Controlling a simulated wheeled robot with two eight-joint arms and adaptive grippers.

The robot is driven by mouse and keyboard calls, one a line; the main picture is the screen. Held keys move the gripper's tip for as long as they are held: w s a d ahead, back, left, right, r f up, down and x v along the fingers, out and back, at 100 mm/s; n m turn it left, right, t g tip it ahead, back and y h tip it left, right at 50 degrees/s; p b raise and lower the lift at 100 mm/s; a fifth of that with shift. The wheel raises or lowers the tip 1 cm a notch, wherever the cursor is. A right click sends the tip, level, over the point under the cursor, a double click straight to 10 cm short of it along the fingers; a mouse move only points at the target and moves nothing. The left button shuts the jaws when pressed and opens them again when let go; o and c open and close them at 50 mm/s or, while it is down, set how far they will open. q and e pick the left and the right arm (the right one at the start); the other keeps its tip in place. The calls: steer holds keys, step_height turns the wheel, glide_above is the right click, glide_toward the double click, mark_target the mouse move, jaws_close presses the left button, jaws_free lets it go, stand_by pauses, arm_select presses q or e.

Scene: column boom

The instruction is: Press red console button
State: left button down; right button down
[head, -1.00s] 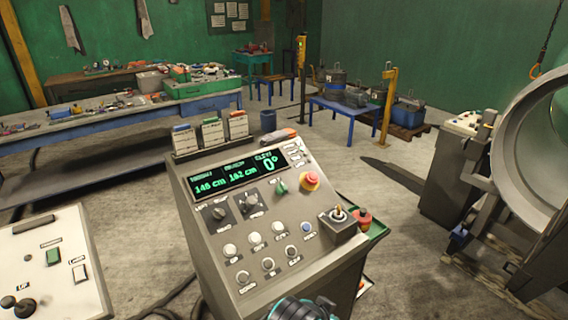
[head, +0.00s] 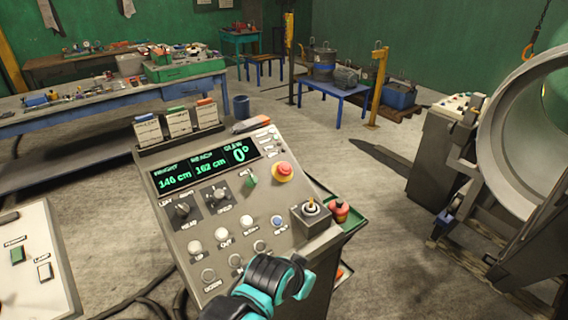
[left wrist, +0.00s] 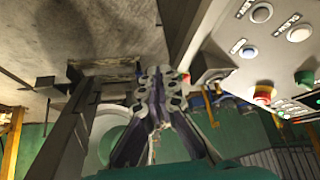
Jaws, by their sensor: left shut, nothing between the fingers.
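The red console button (head: 283,171), a mushroom head on a yellow collar, sits at the upper right of the sloped grey console (head: 292,232). In the left wrist view the red button (left wrist: 263,94) shows at the right, beside a green knob (left wrist: 304,78). My left gripper (left wrist: 160,76) is shut and empty in that view, apart from the button and to its left. In the head view a black and teal part of my arm is at the bottom, over the console's lower front edge; I cannot make out fingertips there. My right gripper is not in view.
A joystick box (head: 312,217) stands below the button, with a green side tray (head: 352,222) holding a red object beside it. White and blue buttons and black knobs cover the panel. Another control panel (head: 30,262) is at left, and a large metal ring (head: 492,140) at right.

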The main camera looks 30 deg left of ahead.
arm_select(q)
steer(key=w+a+r+m+t+p, duration=0.1)
steer(key=w+a+r+m+p, duration=0.15)
steer(key=w+a+r, duration=0.4)
steer(key=w+a+r+m+t+p, duration=0.1)
steer(key=w+a+r+p, duration=0.3)
steer(key=w, duration=0.6)
steer(key=w+a+m+p, duration=0.1)
steer(key=w+a+p, duration=0.1)
steer(key=w+a, duration=0.2)
steer(key=w+a+m+t+y+p, duration=0.1)
steer(key=w+a, duration=0.4)
steer(key=a, duration=0.5)
steer(key=shift+r+m+p, duration=0.3)
steer(key=shift+m+p, duration=0.15)
steer(key=shift+p, duration=0.45)
steer(key=shift+d, duration=0.1)
steer(key=b, duration=0.1)
glide_toward(288, 166)
steer(key=w+d, duration=0.2)
steer(key=w, duration=0.2)
steer(key=a+f, duration=0.2)
steer(key=shift+w+f, duration=0.3)
steer(key=shift+f, duration=0.1)
steer(key=shift+w+a+f+b, duration=0.1)
steer(key=shift+a+f+b, duration=0.1)
steer(key=shift+f+b, duration=0.15)
